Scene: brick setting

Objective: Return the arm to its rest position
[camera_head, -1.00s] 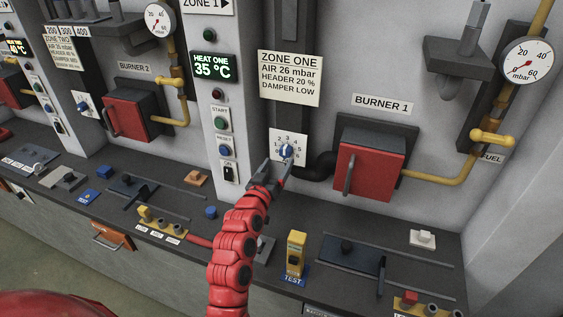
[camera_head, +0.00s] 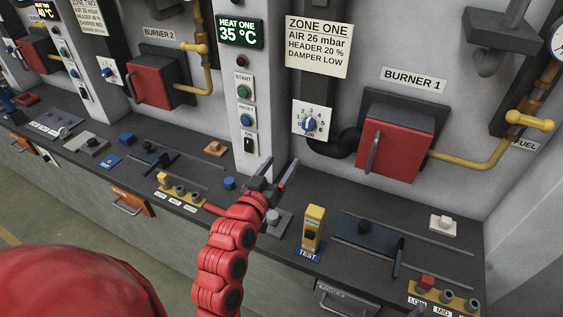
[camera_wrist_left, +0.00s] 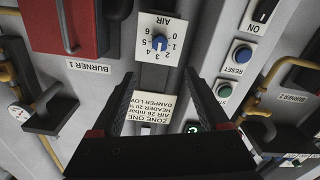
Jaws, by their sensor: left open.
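My left arm is red and jointed and reaches up from the bottom middle in the head view. Its gripper (camera_head: 277,174) is open and empty, above the counter and below the blue air dial (camera_head: 310,123). In the left wrist view the two dark fingers (camera_wrist_left: 160,105) are spread apart with nothing between them. The air dial (camera_wrist_left: 160,42) shows beyond the fingers there, apart from them. The right gripper is in neither view now.
The dark counter (camera_head: 290,230) holds a yellow tester (camera_head: 313,228), a slider with a black block (camera_head: 365,232) and a white switch (camera_head: 443,224). The red burner 1 box (camera_head: 395,150) and yellow pipe (camera_head: 460,160) stand out from the wall. A button panel (camera_head: 243,100) is left of the dial.

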